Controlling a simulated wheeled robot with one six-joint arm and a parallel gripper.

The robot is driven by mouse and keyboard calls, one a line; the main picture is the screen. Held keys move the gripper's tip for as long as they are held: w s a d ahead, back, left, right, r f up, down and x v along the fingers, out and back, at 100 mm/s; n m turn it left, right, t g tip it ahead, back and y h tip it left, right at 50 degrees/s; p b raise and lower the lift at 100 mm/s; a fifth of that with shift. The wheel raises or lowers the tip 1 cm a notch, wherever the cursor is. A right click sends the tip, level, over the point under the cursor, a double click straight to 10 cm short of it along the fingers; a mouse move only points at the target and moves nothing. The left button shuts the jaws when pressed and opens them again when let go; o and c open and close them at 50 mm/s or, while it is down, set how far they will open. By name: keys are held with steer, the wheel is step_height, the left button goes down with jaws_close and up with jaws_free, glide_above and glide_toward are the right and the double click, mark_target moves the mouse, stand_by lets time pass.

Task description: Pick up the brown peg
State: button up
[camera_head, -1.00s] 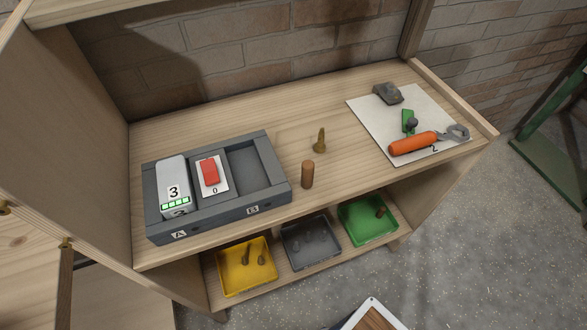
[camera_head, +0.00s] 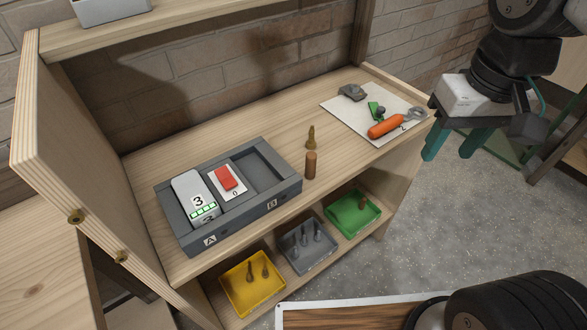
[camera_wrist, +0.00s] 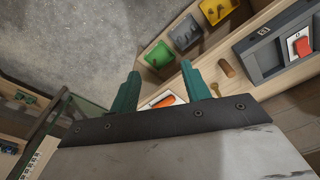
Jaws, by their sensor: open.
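The brown peg (camera_head: 310,165) is a plain cylinder standing upright on the wooden worktop, right of the grey two-slot holder. It also shows in the wrist view (camera_wrist: 226,68). A thinner brass-coloured peg (camera_head: 311,138) stands just behind it. My gripper (camera_head: 455,148) is at the right, raised beyond the worktop's right end, with its teal fingers pointing down. It is open and empty, well apart from the brown peg. In the wrist view my gripper (camera_wrist: 160,68) shows both fingers spread, with the peg right of them.
The grey holder (camera_head: 183,237) carries a white block marked 3 and a red piece on a card. Yellow (camera_head: 243,300), grey (camera_head: 297,268) and green (camera_head: 344,222) trays with small pegs sit on the lower shelf. A white sheet (camera_head: 340,107) with an orange-handled tool lies at the right.

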steer(key=w+a+f+n, duration=0.1)
steer(key=w+a+f, duration=0.3)
steer(key=w+a, duration=0.5)
steer(key=n+g, duration=0.1)
glide_above(311, 155)
steer(key=d, duration=0.1)
step_height(311, 155, down, 6)
steer(key=f, duration=0.5)
steer(key=a+f, duration=0.1)
steer(key=f, duration=0.2)
steer(key=shift+f, duration=0.2)
jaws_close()
